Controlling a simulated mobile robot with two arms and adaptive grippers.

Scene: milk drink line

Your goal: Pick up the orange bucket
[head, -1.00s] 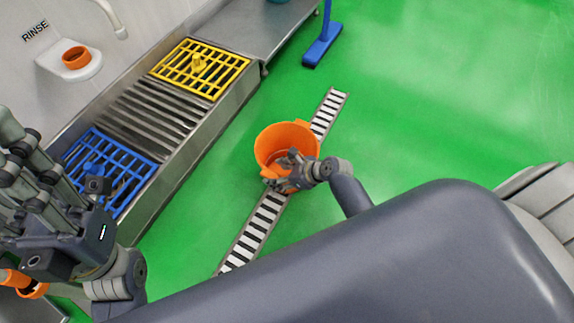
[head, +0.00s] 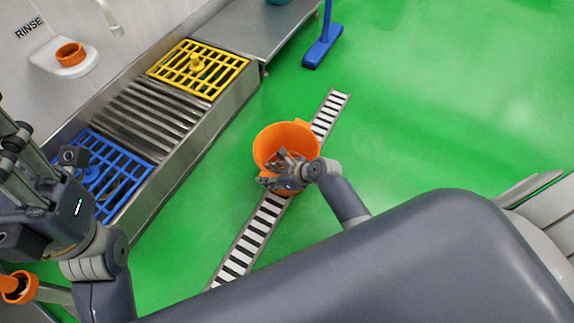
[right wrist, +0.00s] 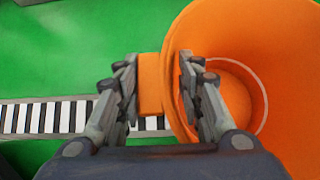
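The orange bucket (head: 272,146) stands upright on the green floor, over the drain grate. My right gripper (head: 272,170) is at its near rim. In the right wrist view the bucket (right wrist: 285,70) fills the right side. There my right gripper (right wrist: 159,75) straddles the rim, with one finger inside the bucket and the other outside, against a small orange tab (right wrist: 149,88) on the wall. Both fingers appear to touch the bucket. My left gripper (head: 25,150) is raised at the left edge, partly cut off, and its fingertips are unclear.
The metal sink bench (head: 195,155) with a yellow grid (head: 172,67) and a blue grid (head: 125,187) runs along the left. A blue broom (head: 322,50) stands beyond the bucket. Another orange item (head: 20,287) is at bottom left. The floor right of the bucket is clear.

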